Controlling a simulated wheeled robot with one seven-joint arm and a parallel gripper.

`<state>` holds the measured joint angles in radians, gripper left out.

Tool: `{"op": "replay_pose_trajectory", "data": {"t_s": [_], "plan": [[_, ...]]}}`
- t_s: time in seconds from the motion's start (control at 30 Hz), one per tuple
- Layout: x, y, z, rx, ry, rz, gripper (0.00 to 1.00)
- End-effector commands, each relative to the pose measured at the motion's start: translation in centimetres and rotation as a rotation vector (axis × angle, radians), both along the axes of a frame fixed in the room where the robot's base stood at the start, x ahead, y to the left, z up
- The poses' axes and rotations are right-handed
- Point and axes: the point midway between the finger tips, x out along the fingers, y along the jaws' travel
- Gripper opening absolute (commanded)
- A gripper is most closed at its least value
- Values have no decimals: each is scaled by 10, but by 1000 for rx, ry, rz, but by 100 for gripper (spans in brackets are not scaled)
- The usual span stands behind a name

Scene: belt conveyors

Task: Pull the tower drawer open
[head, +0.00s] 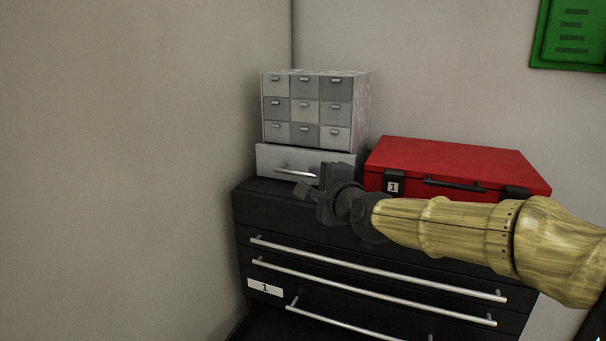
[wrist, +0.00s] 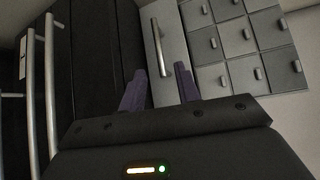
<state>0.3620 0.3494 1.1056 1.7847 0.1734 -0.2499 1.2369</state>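The tower is a grey block of small drawers (head: 306,108) with a wide pale drawer (head: 264,158) at its base, on top of a black cabinet. The wide drawer looks shut and has a silver bar handle (head: 290,172). In the wrist view, the drawer front (wrist: 172,28) and its handle (wrist: 157,46) are ahead of my gripper. My gripper (wrist: 160,82) is open, with two purple fingers apart and nothing held. The handle's near end lies between the fingertips in that view; I cannot tell whether they touch it. In the head view, my gripper (head: 308,182) covers the handle's right part.
A red toolbox (head: 450,160) stands right of the tower, behind my arm. The black cabinet (head: 300,225) below has long silver handles and a label "1". A wall is close on the left. A green board (head: 570,35) hangs at upper right.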

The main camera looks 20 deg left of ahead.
Motion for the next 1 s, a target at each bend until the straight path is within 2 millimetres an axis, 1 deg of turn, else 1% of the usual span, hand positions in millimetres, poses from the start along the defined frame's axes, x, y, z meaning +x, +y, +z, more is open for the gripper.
{"op": "replay_pose_trajectory", "data": {"t_s": [0.17, 0.7, 1.0], "plan": [[9, 11, -2, -2, 0, 3, 33], [49, 44, -8, -1, 0, 1, 33], [52, 47, -11, -3, -1, 1, 33]]}}
